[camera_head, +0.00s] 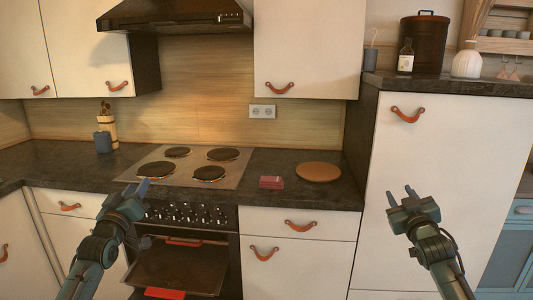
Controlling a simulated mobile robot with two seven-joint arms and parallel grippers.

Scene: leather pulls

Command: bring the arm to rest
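My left gripper (139,190) is raised in front of the left side of the stove, its fingers pointing up. My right gripper (400,194) is raised in front of the tall cream cabinet (440,160) on the right. Its two fingers stand apart with nothing between them, so it is open. The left gripper's fingers also look parted, and I see nothing held in them. Neither gripper appears to touch anything.
A red box (271,182) and a round brown board (318,172) lie on the dark counter. A blue cup (103,142) stands at the left. Leather pulls, such as one (300,226), stick out from the fronts.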

